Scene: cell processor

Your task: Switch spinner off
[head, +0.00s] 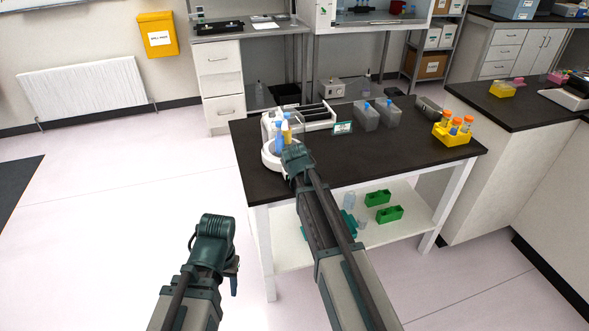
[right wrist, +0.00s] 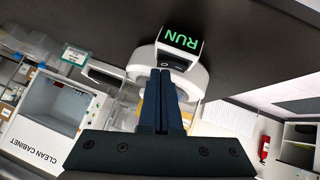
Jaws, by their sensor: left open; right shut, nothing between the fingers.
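The spinner (head: 268,157) is a white, rounded device at the left end of the black-topped table. In the right wrist view the spinner (right wrist: 199,80) shows upside down, with a lit display (right wrist: 180,42) reading RUN in green. A dark panel (right wrist: 176,61) with small marks lies below that display. My right gripper (right wrist: 164,72) is shut and empty, its fingertips in front of the spinner near the dark panel; I cannot tell whether they touch. In the head view my right wrist hides part of the spinner. My left gripper (head: 234,281) is open, low over the floor left of the table.
The black table (head: 350,170) also holds grey bins (head: 367,116), a green-lettered sign (head: 342,128) and a yellow tube rack (head: 454,133). Blue and yellow bottles (head: 287,131) stand by the spinner. Green trays (head: 389,214) are on the lower shelf.

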